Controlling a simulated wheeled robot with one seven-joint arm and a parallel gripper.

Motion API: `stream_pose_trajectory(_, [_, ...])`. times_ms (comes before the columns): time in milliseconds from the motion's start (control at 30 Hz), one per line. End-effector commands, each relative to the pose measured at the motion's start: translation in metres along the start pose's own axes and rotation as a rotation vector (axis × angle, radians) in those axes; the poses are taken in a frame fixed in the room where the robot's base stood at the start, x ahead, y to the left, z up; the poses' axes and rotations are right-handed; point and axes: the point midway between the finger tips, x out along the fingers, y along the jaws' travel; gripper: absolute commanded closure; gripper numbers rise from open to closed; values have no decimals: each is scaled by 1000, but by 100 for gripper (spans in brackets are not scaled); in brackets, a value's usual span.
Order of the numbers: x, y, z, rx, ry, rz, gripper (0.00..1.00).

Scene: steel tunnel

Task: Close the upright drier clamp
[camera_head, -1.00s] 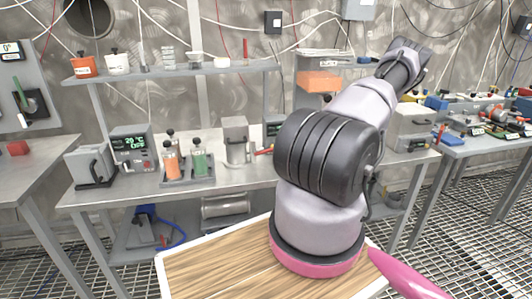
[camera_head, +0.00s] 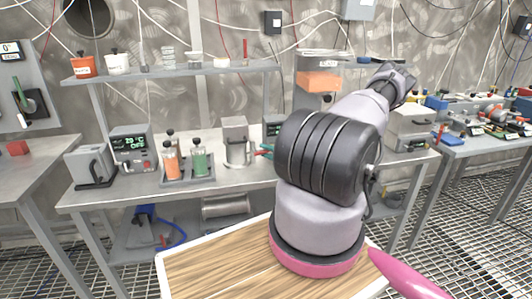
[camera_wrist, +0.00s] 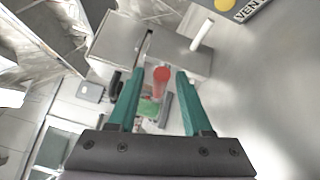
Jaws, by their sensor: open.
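The upright drier appears to be the grey metal block (camera_head: 235,130) on the middle bench. A red-tipped lever (camera_wrist: 161,76), which looks like its clamp, lies between my teal fingers in the wrist view. My gripper (camera_wrist: 160,72) is open around the red tip, with gaps visible on both sides. Contact cannot be seen. A grey metal body (camera_wrist: 118,40) is beyond the fingertips. In the head view the teal fingertips show small just right of the block, partly hidden behind my arm. The clamp's exact position is hard to tell.
A tray with an orange bottle (camera_head: 170,160) and a green bottle (camera_head: 199,158) stands left of the block. A display unit (camera_head: 131,146) is farther left. A shelf (camera_head: 180,73) runs above. A white cylinder (camera_wrist: 202,34) sticks out near the right finger.

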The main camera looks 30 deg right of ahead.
Motion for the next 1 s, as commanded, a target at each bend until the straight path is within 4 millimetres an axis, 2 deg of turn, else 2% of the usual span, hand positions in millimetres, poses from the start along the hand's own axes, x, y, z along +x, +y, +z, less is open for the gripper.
stream_pose_trajectory(300, [3, 0, 0, 0, 1, -1, 50])
stream_pose_trajectory(367, [3, 0, 0, 0, 1, -1, 70])
stream_pose_trajectory(433, [3, 0, 0, 0, 1, -1, 96])
stream_pose_trajectory(467, [3, 0, 0, 0, 1, -1, 100])
stream_pose_trajectory(1000, [3, 0, 0, 0, 1, -1, 100])
